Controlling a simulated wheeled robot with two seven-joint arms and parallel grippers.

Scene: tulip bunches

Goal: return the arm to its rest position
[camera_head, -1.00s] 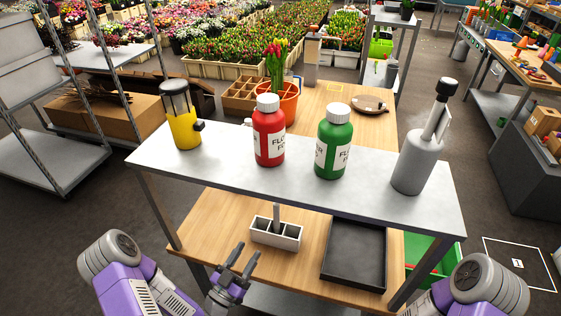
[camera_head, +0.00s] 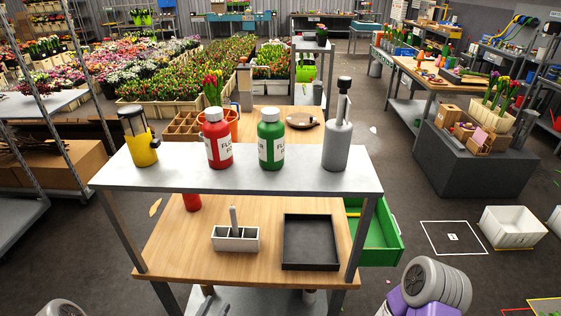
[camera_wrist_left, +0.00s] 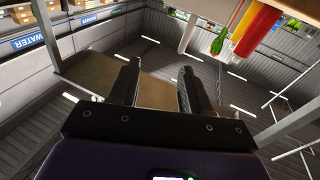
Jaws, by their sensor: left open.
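A rounded grey part of my left arm (camera_head: 62,308) peeks in at the bottom left. My right arm (camera_head: 430,285) shows as a grey and purple joint at the bottom right; its gripper is out of view.
A bench with a grey top shelf (camera_head: 300,180) and a wooden lower shelf (camera_head: 180,250) stands close in front. Red (camera_head: 218,140) and green (camera_head: 271,140) bottles stand on top. A black tray (camera_head: 310,240) and a white holder (camera_head: 236,240) are below.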

